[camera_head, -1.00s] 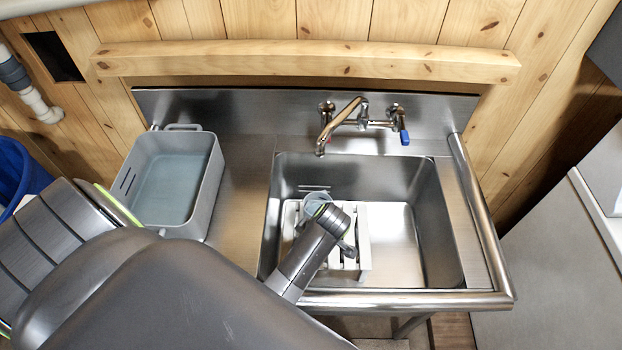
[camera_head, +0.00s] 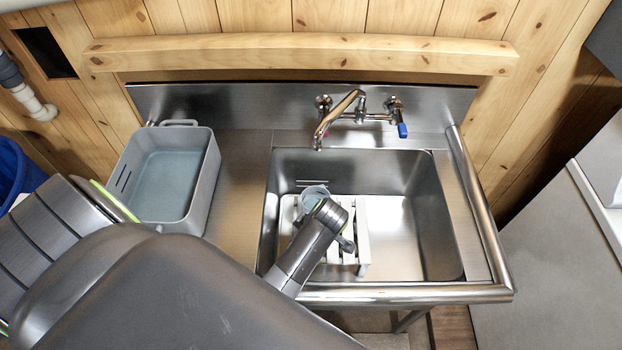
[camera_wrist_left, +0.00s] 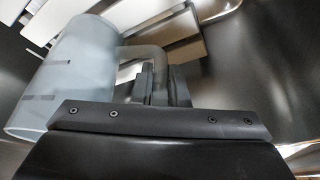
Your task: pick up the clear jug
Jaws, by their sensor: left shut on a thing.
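The clear jug (camera_head: 314,194) is in the sink, at the white slatted rack; in the head view my left arm covers most of it. In the left wrist view the jug (camera_wrist_left: 72,75) is a see-through bluish cylinder with dark marks on its side, lying across the left of the picture. Its handle (camera_wrist_left: 146,55) runs into my left gripper (camera_wrist_left: 165,85), whose fingers are shut on it. My right gripper is not in view.
The steel sink (camera_head: 440,235) surrounds the white slatted rack (camera_head: 362,235). The faucet (camera_head: 340,115) stands behind it. A grey tub (camera_head: 210,175) holding water sits on the left drainboard (camera_head: 238,190). The sink's right side is clear.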

